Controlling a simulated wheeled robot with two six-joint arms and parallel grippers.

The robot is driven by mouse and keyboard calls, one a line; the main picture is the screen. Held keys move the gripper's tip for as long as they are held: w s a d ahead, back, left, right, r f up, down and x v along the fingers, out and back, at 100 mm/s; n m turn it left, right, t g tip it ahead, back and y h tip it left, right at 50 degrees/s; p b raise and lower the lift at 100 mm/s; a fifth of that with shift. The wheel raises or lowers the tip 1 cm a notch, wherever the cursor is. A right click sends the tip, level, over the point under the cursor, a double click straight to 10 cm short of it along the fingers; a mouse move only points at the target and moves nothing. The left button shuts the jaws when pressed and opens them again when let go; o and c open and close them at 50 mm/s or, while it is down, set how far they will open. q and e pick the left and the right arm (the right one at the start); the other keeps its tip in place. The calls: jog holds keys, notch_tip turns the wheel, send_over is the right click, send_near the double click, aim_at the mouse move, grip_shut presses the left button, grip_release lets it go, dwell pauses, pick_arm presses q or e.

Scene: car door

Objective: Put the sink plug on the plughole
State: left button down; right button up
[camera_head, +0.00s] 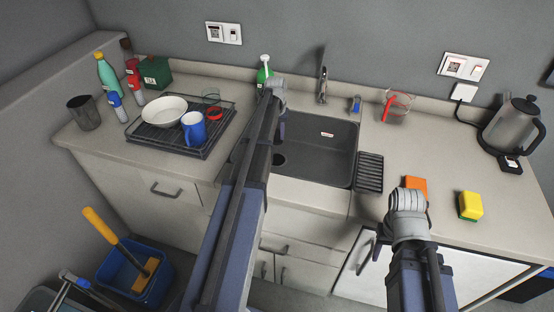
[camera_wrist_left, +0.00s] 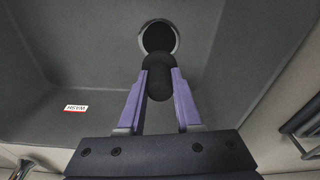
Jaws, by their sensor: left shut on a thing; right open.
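The sink plug (camera_wrist_left: 158,82) is a black piece with a rounded knob, held between the two purple fingers of my left gripper (camera_wrist_left: 160,75) in the left wrist view. The plughole (camera_wrist_left: 158,36) is a dark round opening with a metal rim in the sink floor, just beyond the plug in that view. The plug partly overlaps its near edge; I cannot tell whether they touch. In the head view, my left gripper (camera_head: 281,128) points down into the sink near the plughole (camera_head: 279,160). My right gripper (camera_head: 378,243) is open at the counter's front edge, its fingers mostly hidden.
The dark sink (camera_head: 325,155) has a tap (camera_head: 322,88) behind it. A drying rack (camera_head: 165,143) with a bowl and blue mug stands left. An orange sponge (camera_head: 415,184), yellow sponge (camera_head: 471,206) and kettle (camera_head: 512,125) are on the right counter. Its middle is clear.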

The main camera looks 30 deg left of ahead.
pick_arm(q)
jog(key=shift+f+b, duration=4.85)
jog(key=shift+f, duration=0.2)
jog(key=shift+r, duration=0.15)
jog(key=c, duration=0.6)
grip_release()
jog(key=shift+f, duration=0.2)
jog(key=shift+r, duration=0.1)
jog(key=r+p, duration=0.4)
jog(key=s+r+p, duration=0.1)
jog(key=r+p, duration=0.7)
jog(key=shift+s+d, duration=0.15)
jog(key=shift+d, duration=0.1)
